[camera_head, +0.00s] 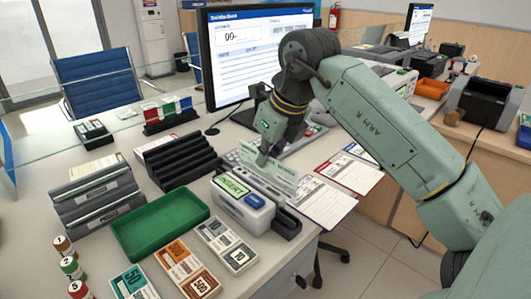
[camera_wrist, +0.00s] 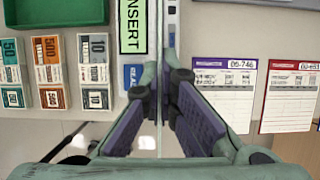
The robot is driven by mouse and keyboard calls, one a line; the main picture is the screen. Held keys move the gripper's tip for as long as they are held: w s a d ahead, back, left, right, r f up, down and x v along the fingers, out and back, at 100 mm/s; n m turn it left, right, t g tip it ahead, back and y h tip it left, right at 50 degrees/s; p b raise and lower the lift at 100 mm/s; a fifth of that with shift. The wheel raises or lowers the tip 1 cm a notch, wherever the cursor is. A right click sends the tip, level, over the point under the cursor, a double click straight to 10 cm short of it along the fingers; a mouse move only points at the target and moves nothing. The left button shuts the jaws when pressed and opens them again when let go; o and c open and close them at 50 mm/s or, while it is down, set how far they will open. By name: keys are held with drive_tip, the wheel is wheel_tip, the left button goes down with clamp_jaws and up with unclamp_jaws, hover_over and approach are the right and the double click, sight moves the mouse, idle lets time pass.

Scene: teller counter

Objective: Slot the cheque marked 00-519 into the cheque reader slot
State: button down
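My gripper (camera_head: 263,157) is shut on a pale green cheque (camera_head: 284,181), held upright on edge above the cheque reader (camera_head: 243,206). In the wrist view my gripper (camera_wrist: 162,100) pinches the cheque, seen edge-on as a thin line (camera_wrist: 160,40). Its number cannot be read. The reader has a green INSERT label (camera_head: 231,186), also seen in the wrist view (camera_wrist: 132,25). The cheque stands along the reader's slot side; I cannot tell whether its lower edge is inside the slot.
The counter's front edge is close.

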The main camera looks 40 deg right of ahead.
sight(265, 169)
drive_tip(key=shift+f+b, duration=1.3)
drive_tip(key=shift+f, duration=0.55)
drive_tip(key=c, duration=1.7)
unclamp_jaws()
drive_tip(key=shift+r, duration=0.15)
drive_tip(key=shift+r+p, duration=2.2)
drive_tip(key=shift+r, duration=1.2)
